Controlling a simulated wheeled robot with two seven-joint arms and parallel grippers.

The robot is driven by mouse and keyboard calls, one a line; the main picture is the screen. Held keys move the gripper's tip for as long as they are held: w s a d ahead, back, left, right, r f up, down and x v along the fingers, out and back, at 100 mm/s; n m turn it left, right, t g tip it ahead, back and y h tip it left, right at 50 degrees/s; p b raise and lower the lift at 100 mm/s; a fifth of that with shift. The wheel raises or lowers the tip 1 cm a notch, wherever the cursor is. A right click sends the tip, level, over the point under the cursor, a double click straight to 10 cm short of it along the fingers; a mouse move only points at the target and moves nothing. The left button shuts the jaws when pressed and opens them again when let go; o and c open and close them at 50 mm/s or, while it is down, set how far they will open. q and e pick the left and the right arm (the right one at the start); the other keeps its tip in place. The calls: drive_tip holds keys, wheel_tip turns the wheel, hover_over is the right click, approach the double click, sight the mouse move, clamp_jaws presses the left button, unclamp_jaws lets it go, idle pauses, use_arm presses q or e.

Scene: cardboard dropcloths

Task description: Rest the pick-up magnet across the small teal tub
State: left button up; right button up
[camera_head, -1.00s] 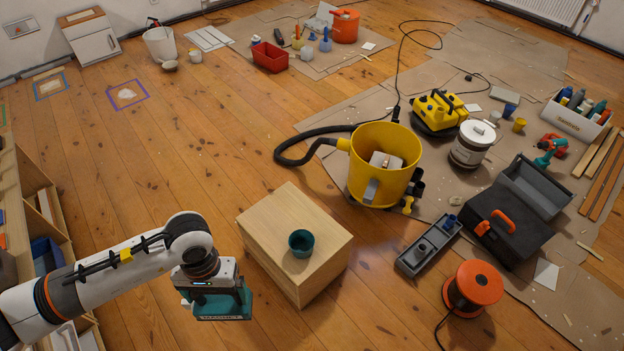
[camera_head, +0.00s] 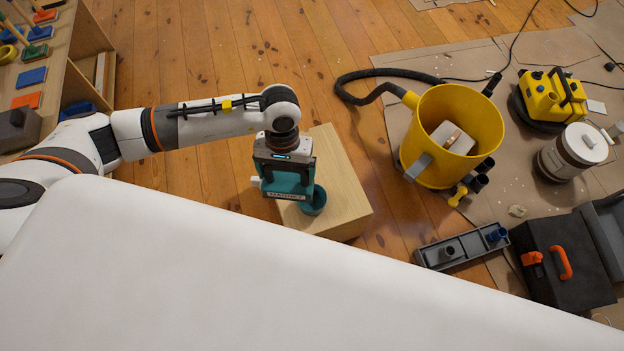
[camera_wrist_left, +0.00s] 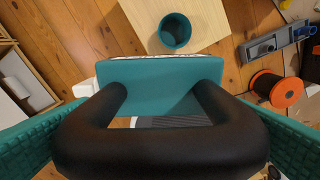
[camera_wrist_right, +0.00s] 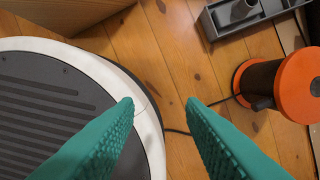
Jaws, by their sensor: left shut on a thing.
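The pick-up magnet (camera_head: 287,194) has a teal body and a black loop handle (camera_wrist_left: 160,140). My left gripper (camera_head: 285,170) is shut on that handle and holds the magnet upright. The small teal tub (camera_head: 318,203) stands on a pale wooden box (camera_head: 343,190). In the head view the magnet overlaps the tub's left side. In the left wrist view the tub (camera_wrist_left: 174,30) shows whole, beyond the magnet's far edge and apart from it in the picture. My right gripper (camera_wrist_right: 160,105) is open and empty, seen only in its own wrist view.
A yellow vacuum drum (camera_head: 455,140) stands right of the box. A grey tray (camera_head: 462,247), a black toolbox (camera_head: 565,262) and an orange cable reel (camera_wrist_right: 295,80) lie further right. A shelf (camera_head: 85,60) stands at left. A white surface blocks the lower head view.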

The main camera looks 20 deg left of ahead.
use_arm(q)
drive_tip(key=w+d+f+n+b, duration=0.1)
drive_tip(key=w+f+b, duration=0.3)
drive_tip(key=f, duration=0.3)
drive_tip(key=w+d+f+n+b, duration=0.2)
drive_tip(key=w+f+b, duration=0.2)
drive_tip(key=f+b, duration=0.3)
drive_tip(key=shift+d+f, duration=0.15)
drive_tip(key=shift+d, duration=0.1)
use_arm(e)
drive_tip(key=w+r, duration=0.3)
drive_tip(key=r, duration=0.4)
drive_tip(key=w+r+t, duration=0.1)
drive_tip(key=w+r, duration=0.3)
drive_tip(key=r, duration=0.3)
drive_tip(key=shift+w+a+r, duration=0.15)
drive_tip(key=shift+a+r, duration=0.25)
use_arm(q)
drive_tip(key=shift+w+b, duration=0.1)
drive_tip(key=shift+b, duration=0.2)
use_arm(e)
drive_tip(key=shift+r+t, duration=0.15)
drive_tip(key=shift+t, duration=0.15)
